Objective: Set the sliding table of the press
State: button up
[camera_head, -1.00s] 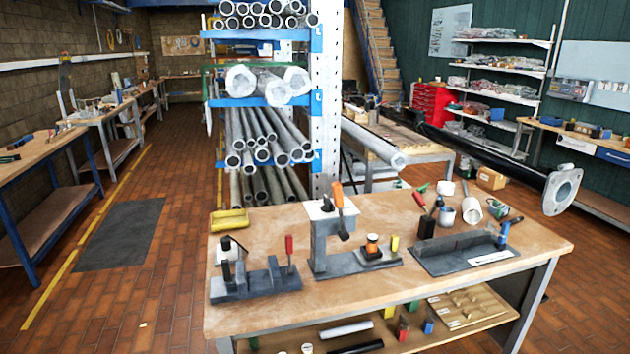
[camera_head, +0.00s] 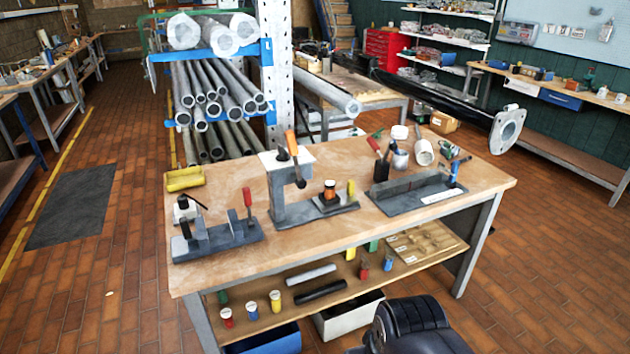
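The press (camera_head: 278,188) stands on the middle of the workbench. It has a grey upright column, a pale head and a lever with an orange handle (camera_head: 291,143). Its grey base runs to the right and carries a small dark sliding table (camera_head: 327,201). An orange and black round piece (camera_head: 329,189) sits on the table. A yellow upright handle (camera_head: 351,190) stands at the table's right end. The exact position of the table along the base is hard to tell. My gripper is not in view.
Left of the press is a grey fixture (camera_head: 215,240) with a red handle. Right of it is a long dark fixture (camera_head: 415,192) with a blue clamp. A flanged black pipe (camera_head: 508,128) juts in behind the bench. The bench's front strip (camera_head: 330,245) is clear.

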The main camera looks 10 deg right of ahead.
aim_at(345, 198)
jog(key=i+j, duration=0.15)
jog(key=i, duration=0.25)
jog(key=i+j+z, duration=0.15)
jog(key=i, duration=0.25)
jog(key=i+j, duration=0.2)
jog(key=i, duration=0.25)
jog(key=l+z, duration=0.05)
